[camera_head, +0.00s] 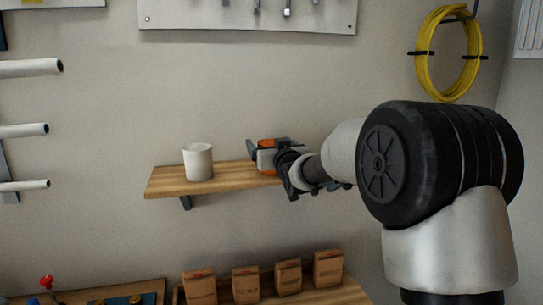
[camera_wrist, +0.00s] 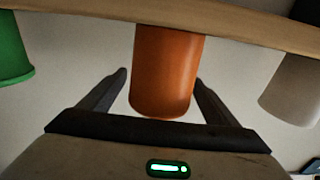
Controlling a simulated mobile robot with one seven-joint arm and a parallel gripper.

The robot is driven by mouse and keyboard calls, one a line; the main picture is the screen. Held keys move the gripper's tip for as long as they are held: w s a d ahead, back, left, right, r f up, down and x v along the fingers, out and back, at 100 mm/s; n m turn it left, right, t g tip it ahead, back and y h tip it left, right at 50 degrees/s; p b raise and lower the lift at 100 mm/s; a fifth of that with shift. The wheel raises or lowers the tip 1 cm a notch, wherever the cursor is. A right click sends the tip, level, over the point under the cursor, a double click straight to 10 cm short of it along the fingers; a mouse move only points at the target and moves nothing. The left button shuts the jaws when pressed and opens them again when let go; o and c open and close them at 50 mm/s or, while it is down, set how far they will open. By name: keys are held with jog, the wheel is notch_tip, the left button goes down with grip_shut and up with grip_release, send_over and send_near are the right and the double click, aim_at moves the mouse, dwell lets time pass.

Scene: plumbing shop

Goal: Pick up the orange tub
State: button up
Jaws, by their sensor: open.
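The orange tub (camera_head: 267,142) stands on the wooden wall shelf (camera_head: 166,180), mostly hidden behind my gripper in the head view. In the wrist view, where the shelf appears along the top, the orange tub (camera_wrist: 165,65) sits between my two fingers. My gripper (camera_wrist: 161,77) is open, with one finger on each side of the tub and a visible gap at each side. My gripper also shows in the head view (camera_head: 272,166), reaching in to the shelf from the right.
A white cup (camera_head: 198,162) stands left of the tub on the shelf; it shows at the right of the wrist view (camera_wrist: 296,90). A green tub (camera_wrist: 12,50) is on the other side, hidden in the head view. Several brown boxes (camera_head: 245,284) stand below the shelf.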

jog(key=shift+x, duration=1.05)
jog(key=c, duration=1.1)
